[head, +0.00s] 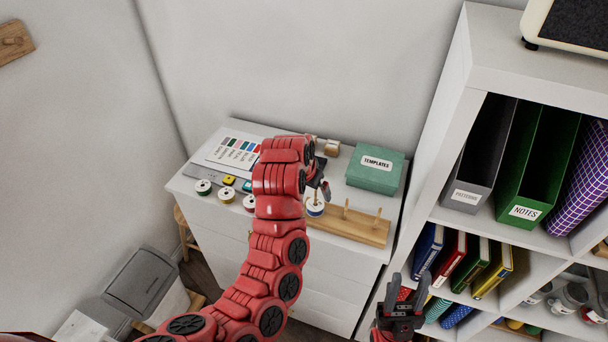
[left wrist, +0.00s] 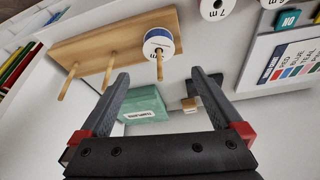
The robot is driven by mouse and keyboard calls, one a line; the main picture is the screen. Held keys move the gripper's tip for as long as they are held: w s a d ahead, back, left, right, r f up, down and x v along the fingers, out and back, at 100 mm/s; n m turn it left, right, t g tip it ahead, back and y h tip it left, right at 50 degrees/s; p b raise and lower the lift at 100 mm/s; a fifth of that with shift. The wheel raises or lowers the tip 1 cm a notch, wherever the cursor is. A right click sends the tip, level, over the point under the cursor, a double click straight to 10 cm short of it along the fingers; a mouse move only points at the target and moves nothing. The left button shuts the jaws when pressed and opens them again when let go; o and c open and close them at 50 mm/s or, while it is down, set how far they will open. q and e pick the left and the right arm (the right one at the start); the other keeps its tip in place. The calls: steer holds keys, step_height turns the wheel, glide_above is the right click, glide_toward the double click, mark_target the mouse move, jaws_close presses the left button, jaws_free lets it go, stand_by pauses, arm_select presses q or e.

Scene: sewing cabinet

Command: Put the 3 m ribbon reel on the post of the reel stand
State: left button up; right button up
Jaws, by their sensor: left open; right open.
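The reel stand (head: 372,233) is a wooden board with upright posts on the cabinet top. A white reel with a blue rim (head: 315,209) sits at the stand's left end in the head view. In the left wrist view this reel (left wrist: 157,38) lies against the board (left wrist: 100,40), and a post comes out of its middle. Its label is upside down and seems to read 3 m. The other two posts are bare. My left gripper (head: 323,187) is open just above the reel; its fingers (left wrist: 161,76) are apart and empty. My right gripper (head: 406,290) is open and empty, in front of the shelf.
Other white reels (head: 203,187) stand left on the cabinet top, near a colour chart (head: 233,150). A green templates box (head: 375,169) stands behind the stand. A tall shelf (head: 455,110) with binders and books rises at right. A grey bin (head: 145,282) is at lower left.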

arm_select(q)
steer(key=p+v, duration=0.8)
steer(key=v, duration=0.5)
steer(key=shift+r, duration=0.2)
steer(key=shift+s+a+f, duration=0.1)
